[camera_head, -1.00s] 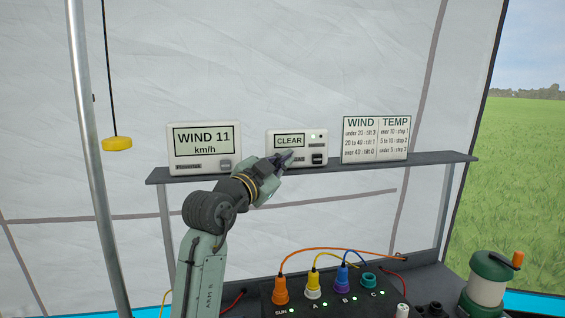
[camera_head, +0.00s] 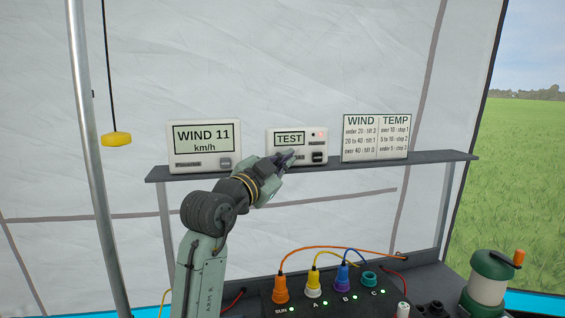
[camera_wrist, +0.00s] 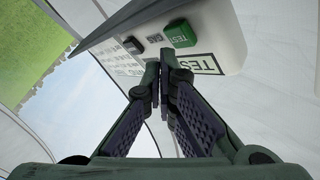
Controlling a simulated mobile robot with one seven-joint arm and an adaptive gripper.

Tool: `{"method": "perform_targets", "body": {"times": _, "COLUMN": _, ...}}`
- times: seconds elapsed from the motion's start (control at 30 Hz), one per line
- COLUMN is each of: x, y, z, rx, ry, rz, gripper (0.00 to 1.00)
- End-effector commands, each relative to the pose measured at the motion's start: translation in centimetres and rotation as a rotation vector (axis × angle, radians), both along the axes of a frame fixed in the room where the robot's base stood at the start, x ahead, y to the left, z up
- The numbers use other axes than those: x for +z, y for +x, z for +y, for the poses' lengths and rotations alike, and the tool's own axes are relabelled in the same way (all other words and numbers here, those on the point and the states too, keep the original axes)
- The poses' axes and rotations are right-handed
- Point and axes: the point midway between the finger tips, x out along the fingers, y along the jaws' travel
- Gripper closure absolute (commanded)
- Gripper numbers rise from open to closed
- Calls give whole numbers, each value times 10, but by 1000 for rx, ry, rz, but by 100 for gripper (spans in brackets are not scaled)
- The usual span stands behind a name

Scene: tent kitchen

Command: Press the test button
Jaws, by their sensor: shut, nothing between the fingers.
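A small white detector unit (camera_head: 270,148) stands on the shelf. Its display (camera_head: 289,138) reads TEST and a small red light (camera_head: 320,135) shows beside it. In the wrist view, a green button marked TEST (camera_wrist: 179,33) is on its face, with a dark button (camera_wrist: 132,44) further left. My gripper (camera_head: 291,156) is shut and empty, its fingertips at the unit's face below the display. In the wrist view, the fingertips (camera_wrist: 164,60) are close beside the green button; I cannot tell whether they touch the unit. My gripper hides the green button in the head view.
A wind meter (camera_head: 204,146) reading 11 km/h stands left on the grey shelf (camera_head: 455,157), and a wind and temperature card (camera_head: 376,138) stands right. Below are coloured plugs on a panel (camera_head: 313,288) and a cranked green device (camera_head: 488,285). A yellow pull handle (camera_head: 117,139) hangs left.

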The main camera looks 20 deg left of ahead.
Motion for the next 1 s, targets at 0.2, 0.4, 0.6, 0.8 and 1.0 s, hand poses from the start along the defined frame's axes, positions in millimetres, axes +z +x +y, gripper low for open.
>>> {"method": "perform_targets", "body": {"times": 0.2, "x": 0, "y": 0, "z": 0, "rx": 0, "ry": 0, "rz": 0, "gripper": 100}}
{"method": "perform_targets", "body": {"times": 0.4, "x": -1, "y": -10, "z": -8, "rx": -2, "ry": 1, "rz": -1, "gripper": 100}}
{"method": "perform_targets", "body": {"times": 0.6, "x": -1, "y": -27, "z": -19, "rx": -2, "ry": 2, "rz": -1, "gripper": 100}}
{"method": "perform_targets", "body": {"times": 0.8, "x": -1, "y": -40, "z": -27, "rx": 0, "ry": 1, "rz": 0, "gripper": 100}}
{"method": "perform_targets", "body": {"times": 1.0, "x": 0, "y": -42, "z": -28, "rx": 0, "ry": -1, "rz": 0, "gripper": 100}}
